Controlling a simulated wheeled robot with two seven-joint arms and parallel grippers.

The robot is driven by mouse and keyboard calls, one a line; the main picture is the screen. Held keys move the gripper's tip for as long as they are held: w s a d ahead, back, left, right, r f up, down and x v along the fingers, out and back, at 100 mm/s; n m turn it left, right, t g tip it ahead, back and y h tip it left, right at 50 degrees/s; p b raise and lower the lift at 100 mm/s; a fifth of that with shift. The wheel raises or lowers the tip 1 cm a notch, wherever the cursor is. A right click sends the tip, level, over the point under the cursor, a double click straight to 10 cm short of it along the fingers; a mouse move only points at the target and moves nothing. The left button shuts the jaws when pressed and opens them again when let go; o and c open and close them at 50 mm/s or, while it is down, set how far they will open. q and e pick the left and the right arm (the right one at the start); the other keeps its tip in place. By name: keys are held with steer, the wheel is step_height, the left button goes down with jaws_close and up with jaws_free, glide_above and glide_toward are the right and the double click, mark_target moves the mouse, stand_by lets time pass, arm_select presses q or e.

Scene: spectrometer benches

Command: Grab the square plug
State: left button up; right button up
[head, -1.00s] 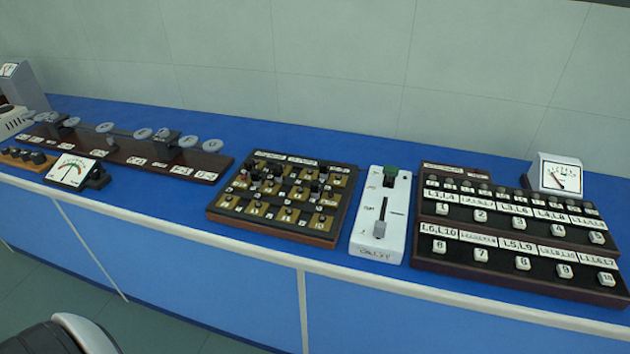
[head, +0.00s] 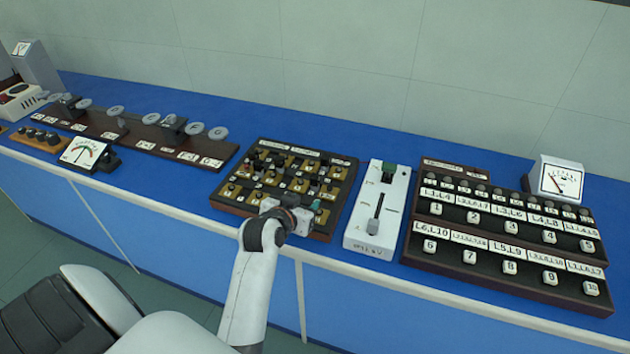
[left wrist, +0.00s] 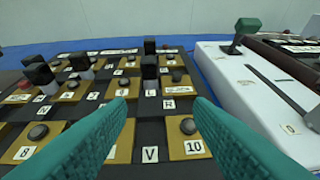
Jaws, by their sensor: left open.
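A plug board (head: 225,206) with brass squares and white labels lies on the blue bench. Several black, square-topped plugs stand upright in it. One black plug (left wrist: 150,68) is ahead of my left gripper, near the middle of the left wrist view. Others (left wrist: 80,62) stand farther left. I cannot tell which of them is the square plug. My left gripper (head: 309,208) is over the near right part of the board. Its teal fingers (left wrist: 160,118) are open and empty, with the board surface between them. The gripper hides part of the board in the head view.
A white slider box (head: 372,230) with a green-topped lever stands close to the board's right. Right of it is a dark numbered button panel (head: 470,271). A dial meter (head: 556,181) stands behind the panel. Blue bench top is clear behind the board.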

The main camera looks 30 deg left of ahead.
mark_target(312, 179)
arm_select(q)
steer(key=shift+w+a+r+n+t+y, duration=0.2)
steer(key=shift+w+a+r, duration=0.1)
steer(key=shift+w+a, duration=0.2)
steer(key=shift+w+a+r+n+t+y, duration=0.1)
steer(key=shift+w+a+r+n, duration=0.15)
steer(key=shift+w+a, duration=0.25)
steer(key=p+x, duration=0.1)
steer(key=x, duration=0.4)
steer(key=shift+w+r, duration=0.1)
steer(key=shift+w+a+f, duration=0.1)
steer(key=shift+w+f, duration=0.15)
steer(key=shift+w, duration=0.2)
steer(key=shift+w+a, duration=0.1)
steer(key=shift+w, duration=0.5)
steer(key=p+x, duration=0.1)
steer(key=x, duration=0.3)
steer(key=shift+w, duration=0.1)
steer(key=shift+r, duration=0.1)
steer(key=shift+c, duration=0.6)
jaws_close()
